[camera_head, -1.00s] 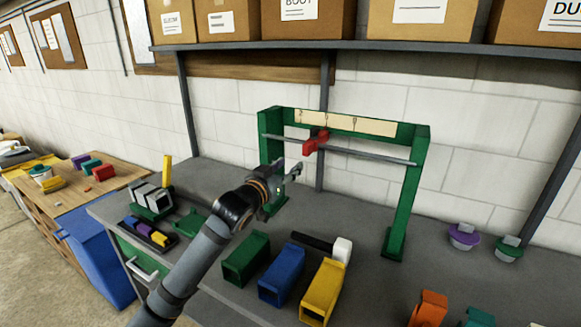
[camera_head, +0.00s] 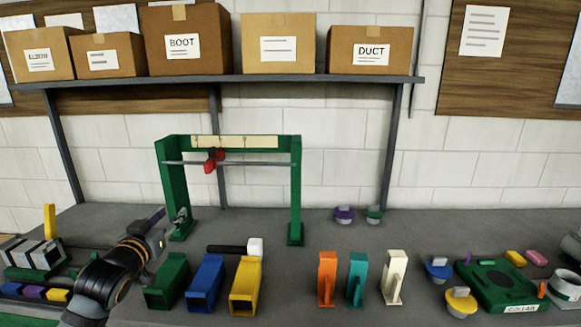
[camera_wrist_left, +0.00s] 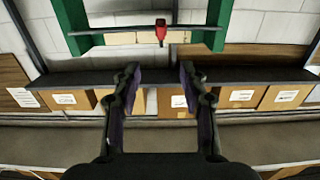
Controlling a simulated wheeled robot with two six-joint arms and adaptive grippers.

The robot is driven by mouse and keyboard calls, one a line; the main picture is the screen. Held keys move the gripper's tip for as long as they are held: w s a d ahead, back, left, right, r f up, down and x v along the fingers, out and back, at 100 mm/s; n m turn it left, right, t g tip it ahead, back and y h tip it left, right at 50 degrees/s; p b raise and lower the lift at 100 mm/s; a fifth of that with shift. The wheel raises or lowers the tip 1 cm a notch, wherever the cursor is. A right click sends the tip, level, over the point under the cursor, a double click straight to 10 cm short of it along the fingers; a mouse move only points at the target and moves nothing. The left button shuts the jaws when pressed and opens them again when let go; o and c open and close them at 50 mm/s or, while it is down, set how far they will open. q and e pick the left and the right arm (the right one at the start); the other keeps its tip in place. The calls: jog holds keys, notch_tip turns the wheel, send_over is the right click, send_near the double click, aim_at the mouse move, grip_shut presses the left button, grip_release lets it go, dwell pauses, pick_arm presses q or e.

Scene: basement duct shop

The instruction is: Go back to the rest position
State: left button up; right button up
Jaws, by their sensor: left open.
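My left gripper (camera_head: 168,228) is open and empty above the grey workbench (camera_head: 330,235). It is left of and a little in front of the green frame (camera_head: 297,205), near its left post. In the left wrist view the two dark fingers (camera_wrist_left: 160,78) stand wide apart with nothing between them. The red slider (camera_head: 213,160) sits on the frame's grey rod, and it also shows beyond the fingers in the left wrist view (camera_wrist_left: 161,31). My right gripper is not in view.
Green (camera_head: 168,283), blue (camera_head: 206,283) and yellow (camera_head: 246,285) ducts stand close to my left arm. A white-headed mallet (camera_head: 255,247) lies behind them. Orange (camera_head: 327,280), teal (camera_head: 357,279) and cream (camera_head: 396,278) pieces stand right. A shelf (camera_head: 270,78) with boxes hangs above.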

pick_arm(q)
jog(key=s+d+f+g, duration=0.25)
jog(key=s+f, duration=0.35)
jog(key=f, duration=0.3)
jog(key=s+d+f+g+y, duration=0.1)
jog(key=s+f+g, duration=0.4)
jog(key=f, duration=0.5)
jog(key=s+d+f+g, duration=0.1)
jog(key=s+f+g, duration=0.1)
jog(key=s+f, duration=0.6)
jog(key=s+d+f+g, duration=0.1)
jog(key=s+f+g, duration=0.4)
jog(key=s, duration=0.7)
notch_tip(320, 180, down, 27)
jog(key=s+a, duration=0.2)
jog(key=s+a+f+g, duration=0.1)
jog(key=s+f+g, duration=0.1)
jog(key=s+f, duration=1.5)
jog(key=shift+s+a, duration=0.2)
jog(key=shift+s, duration=0.8)
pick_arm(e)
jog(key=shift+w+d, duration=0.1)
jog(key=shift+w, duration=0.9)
